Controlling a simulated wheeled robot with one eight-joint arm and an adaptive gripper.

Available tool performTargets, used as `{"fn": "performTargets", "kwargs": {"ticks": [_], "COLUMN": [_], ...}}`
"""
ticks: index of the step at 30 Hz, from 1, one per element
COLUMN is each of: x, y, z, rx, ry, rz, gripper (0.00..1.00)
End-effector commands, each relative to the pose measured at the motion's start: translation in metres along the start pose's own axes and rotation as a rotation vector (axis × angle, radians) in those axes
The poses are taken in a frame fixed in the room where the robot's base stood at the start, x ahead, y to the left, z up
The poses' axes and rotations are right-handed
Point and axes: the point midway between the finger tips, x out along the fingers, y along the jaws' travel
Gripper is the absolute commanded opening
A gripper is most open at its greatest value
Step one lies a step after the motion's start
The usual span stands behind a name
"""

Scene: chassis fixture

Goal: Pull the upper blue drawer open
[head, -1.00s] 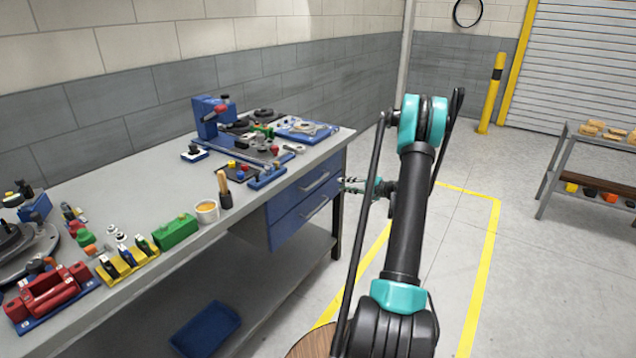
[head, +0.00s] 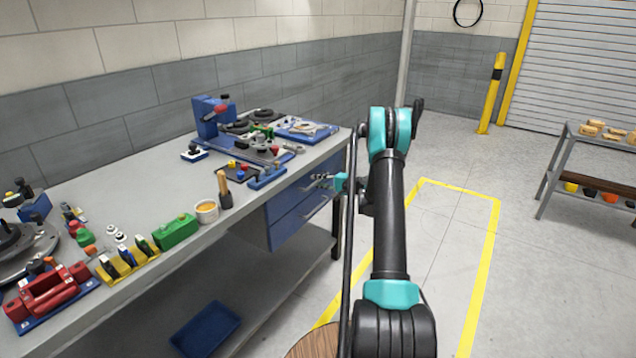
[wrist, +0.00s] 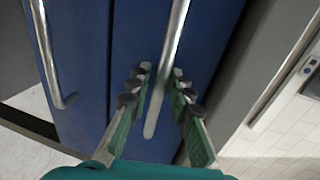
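The upper blue drawer (head: 283,205) is under the right end of the workbench and looks shut. In the wrist view its blue front (wrist: 212,35) carries a silver bar handle (wrist: 172,45). My gripper (head: 318,178) is at this drawer's front. In the wrist view the fingers of my gripper (wrist: 158,88) are open, one on each side of the handle near its lower end. A gap shows between the fingers and the bar; I cannot tell whether the tips reach behind it. In the head view my gripper partly hides the handle.
The lower blue drawer (head: 287,232), with its own handle (wrist: 48,55), is just below. The workbench top (head: 130,190) holds many tools and parts. A blue tray (head: 206,330) lies on the lower shelf.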

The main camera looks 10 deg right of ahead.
Motion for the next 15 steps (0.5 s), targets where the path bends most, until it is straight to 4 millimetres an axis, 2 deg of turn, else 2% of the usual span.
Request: {"fn": "performTargets", "kwargs": {"ticks": [4,9,15], "x": [-0.0001,-0.0003,-0.0004], "y": [0.0000,0.0000,0.0001], "z": [-0.0001,-0.0001,-0.0001], "rx": [0.000,0.000,0.000], "ry": [0.000,0.000,0.000], "rz": [0.000,0.000,0.000], "gripper": [0.20,0.00,0.00]}}
